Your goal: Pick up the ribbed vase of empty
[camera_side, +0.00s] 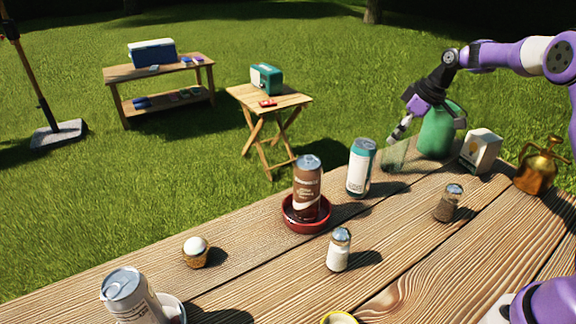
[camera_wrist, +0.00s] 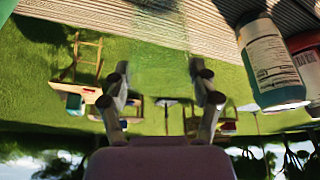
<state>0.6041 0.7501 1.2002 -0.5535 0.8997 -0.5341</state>
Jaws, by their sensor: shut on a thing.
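The ribbed vase is a clear, faintly green glass (camera_side: 396,155) near the far edge of the table in the side view. In the wrist view the see-through vase (camera_wrist: 160,45) stands between the fingers, and its outline is faint. My gripper (camera_side: 399,133) comes in from the upper right and is shut on the vase near its upper part. The fingers also show in the wrist view (camera_wrist: 164,74), one on each side of the glass. I cannot tell whether the vase's base touches the table.
A teal-and-white can (camera_side: 360,170) stands close left of the vase. A green vessel (camera_side: 436,132) and a white carton (camera_side: 481,150) stand to the right, with a brass sprayer (camera_side: 540,170) beyond. A brown can (camera_side: 307,185) sits in a red bowl (camera_side: 291,217). Shakers stand nearer.

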